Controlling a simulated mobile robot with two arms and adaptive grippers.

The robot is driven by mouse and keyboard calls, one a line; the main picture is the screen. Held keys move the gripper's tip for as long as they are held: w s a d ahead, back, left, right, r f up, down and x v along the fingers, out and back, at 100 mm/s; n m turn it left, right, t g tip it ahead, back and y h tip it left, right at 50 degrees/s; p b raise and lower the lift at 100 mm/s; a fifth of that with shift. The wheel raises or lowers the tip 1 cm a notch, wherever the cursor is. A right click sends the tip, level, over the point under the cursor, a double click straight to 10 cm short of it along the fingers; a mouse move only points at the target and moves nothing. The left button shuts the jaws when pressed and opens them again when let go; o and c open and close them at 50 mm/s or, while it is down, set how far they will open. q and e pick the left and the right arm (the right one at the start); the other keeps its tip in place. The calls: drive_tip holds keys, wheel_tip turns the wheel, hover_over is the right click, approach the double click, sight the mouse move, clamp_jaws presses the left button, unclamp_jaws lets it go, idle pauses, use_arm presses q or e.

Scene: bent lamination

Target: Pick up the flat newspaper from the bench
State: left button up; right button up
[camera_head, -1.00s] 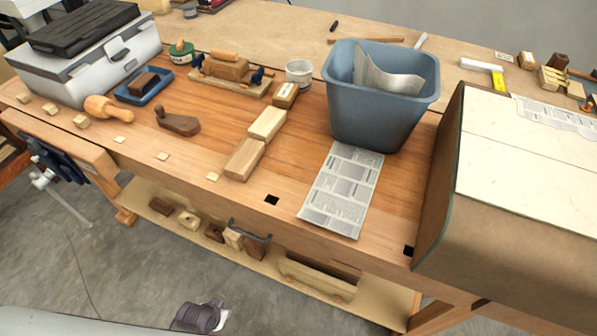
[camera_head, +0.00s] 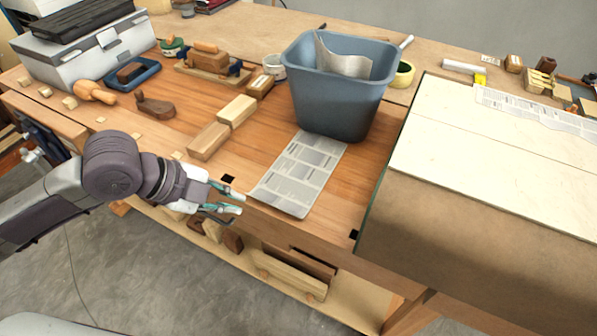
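The flat newspaper (camera_head: 298,174) lies on the wooden bench (camera_head: 262,146), in front of a blue-grey bin. Its near edge reaches close to the front edge of the bench. My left gripper (camera_head: 238,202) comes in from the left, at the front edge of the bench, just left of the newspaper's near corner. Its two fingers are apart with nothing between them, pointing right towards the paper and not visibly touching it. My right gripper is not in view.
The blue-grey bin (camera_head: 338,92) holds a sheet (camera_head: 343,62) and stands behind the newspaper. A large curved panel (camera_head: 480,170) bounds the right side. A lower shelf (camera_head: 318,305) holds wooden pieces.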

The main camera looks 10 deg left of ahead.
use_arm(q)
drive_tip(key=m, duration=0.2)
approach(266, 202)
drive_tip(key=x, duration=0.9)
drive_tip(key=shift+p, duration=0.3)
clamp_jaws()
